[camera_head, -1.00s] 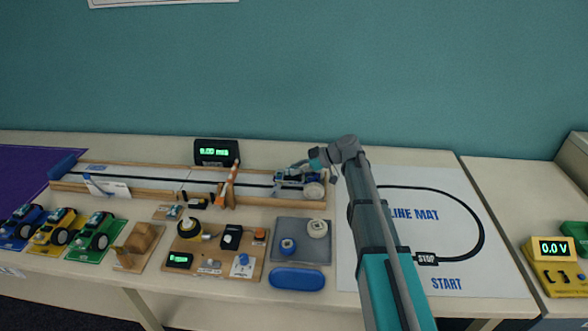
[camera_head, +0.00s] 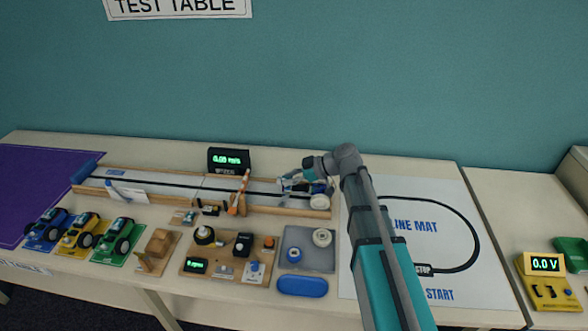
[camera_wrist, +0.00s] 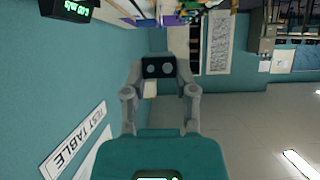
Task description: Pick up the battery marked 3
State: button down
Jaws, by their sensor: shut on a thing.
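My gripper (camera_wrist: 160,68) is shut on a dark block (camera_wrist: 158,66) with two round grey spots on its visible face. A small cream piece (camera_wrist: 150,90) shows just below the block; I cannot tell if it is part of it. I can read no number on the block, so I cannot tell if it is the battery marked 3. In the head view, my gripper (camera_head: 290,183) is over the right end of the long track (camera_head: 258,208), partly hidden and small. No battery with a readable 3 shows.
A speed display (camera_head: 229,159) stands behind the track. Toy cars, including a green one (camera_head: 118,238), stand at left. A grey tray (camera_head: 318,264) and blue dish (camera_head: 302,286) lie in front. A voltage meter (camera_head: 545,268) stands right.

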jog(key=shift+s+a+r+p, duration=0.2)
jog(key=shift+s+a+r, duration=0.1)
jog(key=shift+s, duration=0.35)
jog(key=shift+s+a+r+p, duration=0.2)
jog(key=shift+s+r, duration=0.1)
jog(key=shift+s, duration=0.3)
